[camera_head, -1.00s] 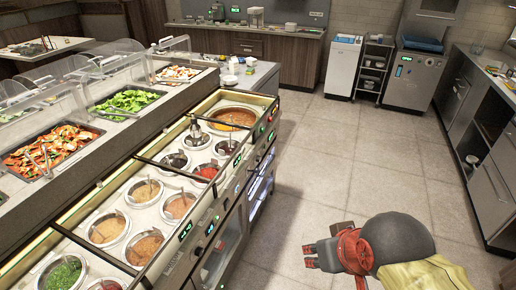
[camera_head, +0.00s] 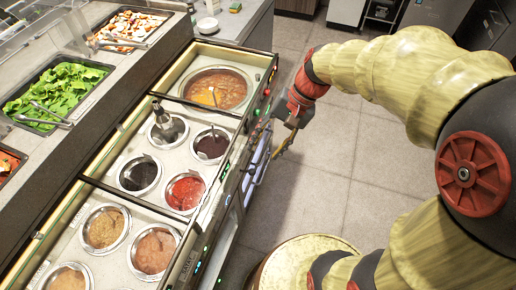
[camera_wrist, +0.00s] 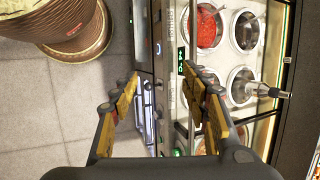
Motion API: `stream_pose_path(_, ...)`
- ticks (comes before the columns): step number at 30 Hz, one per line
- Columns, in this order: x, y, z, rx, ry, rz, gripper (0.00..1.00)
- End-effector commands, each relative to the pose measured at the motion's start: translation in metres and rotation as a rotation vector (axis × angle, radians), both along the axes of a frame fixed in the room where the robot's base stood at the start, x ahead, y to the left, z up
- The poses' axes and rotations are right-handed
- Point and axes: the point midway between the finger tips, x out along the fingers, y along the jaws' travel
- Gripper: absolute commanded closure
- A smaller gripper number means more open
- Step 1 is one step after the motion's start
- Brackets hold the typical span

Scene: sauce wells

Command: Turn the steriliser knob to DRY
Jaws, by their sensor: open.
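My gripper (camera_head: 292,120) hangs in front of the counter's front face, beside the knob panel (camera_head: 258,104). In the wrist view my gripper (camera_wrist: 162,92) is open, with its two yellow-padded fingers apart and nothing between them. Between and beyond the fingers is the counter front, with a blue-white lit unit (camera_wrist: 146,112) low down. The lit unit also shows in the head view (camera_head: 257,160). Small dark knobs and green displays (camera_wrist: 181,58) sit along the front. I cannot tell which knob is the steriliser's, and its label is not readable.
Sauce wells, including a red one (camera_head: 185,191) and a large soup well (camera_head: 217,88), are set in the counter top. A ladle (camera_head: 162,118) stands up from one well. A lettuce tray (camera_head: 58,90) is at the left. The tiled floor (camera_head: 335,170) right of the counter is clear.

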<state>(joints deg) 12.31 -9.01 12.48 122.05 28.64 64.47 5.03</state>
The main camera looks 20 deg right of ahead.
Motion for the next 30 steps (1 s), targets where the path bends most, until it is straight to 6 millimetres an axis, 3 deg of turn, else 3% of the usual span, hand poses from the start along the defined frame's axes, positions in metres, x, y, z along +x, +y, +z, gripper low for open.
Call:
stream_pose_path(9,0.071,-0.004,-0.070,0.350,0.309,-0.306,0.54)
stream_pose_path(18,0.129,-0.029,-0.154,0.691,0.541,-0.611,0.54)
stream_pose_path(24,0.154,-0.056,-0.223,0.925,0.666,-0.824,0.54)
stream_pose_path(30,0.162,-0.083,-0.289,1.132,0.745,-1.012,0.54)
